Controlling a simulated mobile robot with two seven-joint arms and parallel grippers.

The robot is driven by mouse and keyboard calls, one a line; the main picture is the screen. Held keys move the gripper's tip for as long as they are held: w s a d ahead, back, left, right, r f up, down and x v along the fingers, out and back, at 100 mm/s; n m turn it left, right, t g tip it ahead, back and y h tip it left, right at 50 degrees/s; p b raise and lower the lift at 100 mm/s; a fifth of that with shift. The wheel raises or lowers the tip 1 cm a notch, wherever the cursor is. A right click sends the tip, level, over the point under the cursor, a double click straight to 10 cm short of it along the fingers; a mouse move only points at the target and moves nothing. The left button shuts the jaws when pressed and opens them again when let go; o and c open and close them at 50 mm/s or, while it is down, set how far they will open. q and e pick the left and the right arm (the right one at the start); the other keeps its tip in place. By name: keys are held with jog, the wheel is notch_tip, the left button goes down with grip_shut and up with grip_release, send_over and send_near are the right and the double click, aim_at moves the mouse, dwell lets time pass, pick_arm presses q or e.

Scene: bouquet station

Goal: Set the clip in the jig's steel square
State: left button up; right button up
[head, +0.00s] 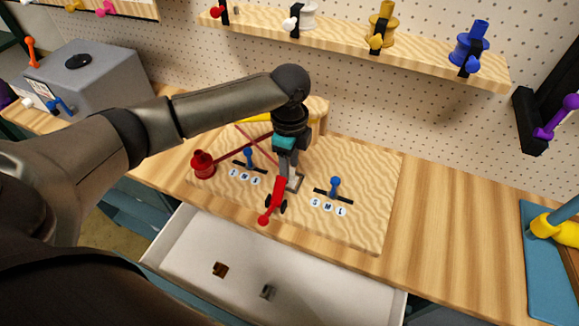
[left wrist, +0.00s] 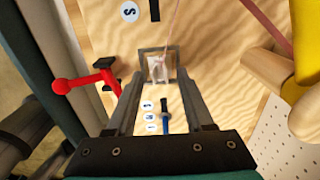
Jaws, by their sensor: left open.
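The steel square (left wrist: 143,66) is a dark metal frame on the wooden jig board; part of it also shows in the head view (head: 298,183). A small pale grey piece, apparently the clip (left wrist: 158,69), lies inside the frame's outline. I cannot tell how fully it is seated. My left gripper (left wrist: 160,78) is open, pointing down over the square, with one finger on each side of the pale piece and not closed on it. In the head view the left gripper (head: 289,178) hides part of the square. The right gripper is not in view.
A red lever (head: 270,205) stands close beside the left gripper. Blue-knobbed sliders (head: 335,187) flank the square. The open drawer (head: 205,240) in front holds a brown piece (head: 220,269) and a grey piece (head: 267,291). A red spool (head: 203,164) sits at the board's left.

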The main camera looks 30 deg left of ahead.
pick_arm(q)
notch_tip(320, 180, up, 11)
jog(key=p, duration=0.1)
jog(key=shift+s, duration=0.1)
dwell(0.6)
